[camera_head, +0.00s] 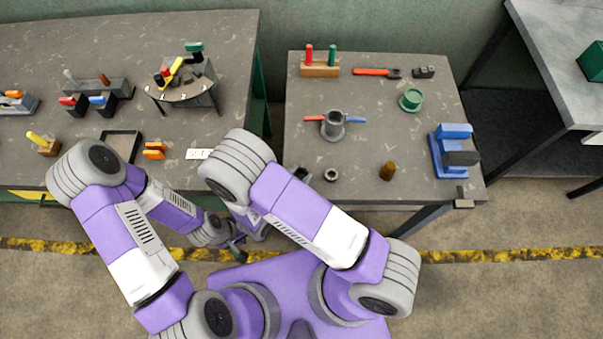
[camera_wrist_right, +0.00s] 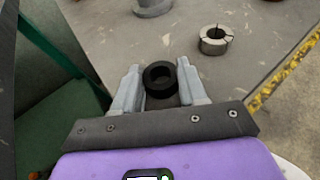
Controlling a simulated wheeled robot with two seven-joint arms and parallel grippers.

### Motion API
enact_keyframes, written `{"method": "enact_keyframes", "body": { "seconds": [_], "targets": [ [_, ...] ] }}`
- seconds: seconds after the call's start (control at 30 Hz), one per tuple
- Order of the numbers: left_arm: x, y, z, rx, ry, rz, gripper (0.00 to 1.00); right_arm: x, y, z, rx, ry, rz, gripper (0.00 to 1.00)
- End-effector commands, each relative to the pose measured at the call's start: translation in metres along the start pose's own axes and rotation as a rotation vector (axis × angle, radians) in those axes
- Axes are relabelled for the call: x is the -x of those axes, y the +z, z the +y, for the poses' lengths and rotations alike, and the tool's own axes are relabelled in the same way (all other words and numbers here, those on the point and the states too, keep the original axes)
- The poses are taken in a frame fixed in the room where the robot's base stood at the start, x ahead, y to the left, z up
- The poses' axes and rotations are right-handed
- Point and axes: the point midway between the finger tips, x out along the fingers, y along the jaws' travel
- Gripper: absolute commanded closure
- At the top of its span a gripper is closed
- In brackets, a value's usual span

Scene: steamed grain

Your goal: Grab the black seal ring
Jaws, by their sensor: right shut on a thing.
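The black seal ring (camera_wrist_right: 160,78) is between the fingertips of my right gripper (camera_wrist_right: 161,86) in the right wrist view. The two grey fingers are shut on it from either side, and its round hole faces the camera. In the head view the black ring (camera_head: 301,173) shows only partly at the front left of the right-hand table, beside my purple right arm, which hides most of that gripper. Whether the ring touches the tabletop is unclear. My left gripper (camera_head: 237,247) hangs low near the floor in front of the tables, small and partly hidden, with its jaw state unclear.
A metal split ring (camera_wrist_right: 213,40) lies close by; it also shows in the head view (camera_head: 331,175). A grey pot (camera_head: 333,128) stands behind it. A brown piece (camera_head: 387,172) and a blue fixture (camera_head: 452,152) stand further right. A gap separates the tables.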

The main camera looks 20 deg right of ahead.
Motion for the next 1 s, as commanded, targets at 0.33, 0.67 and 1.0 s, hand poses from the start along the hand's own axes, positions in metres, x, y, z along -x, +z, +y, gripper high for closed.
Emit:
{"method": "enact_keyframes", "body": {
  "seconds": [0.33,0.67,1.0],
  "targets": [
    [0.001,0.0,0.0,0.0,0.0,0.0,0.57,0.001,0.002,0.0,-0.001,0.001,0.001,0.88],
    [0.013,0.001,0.005,0.0,0.0,0.0,0.57,0.02,0.055,0.001,-0.006,0.001,0.001,0.88],
    [0.021,0.001,0.008,0.0,0.0,0.0,0.57,0.034,0.093,0.0,-0.002,0.0,0.0,0.88]
  ]
}}
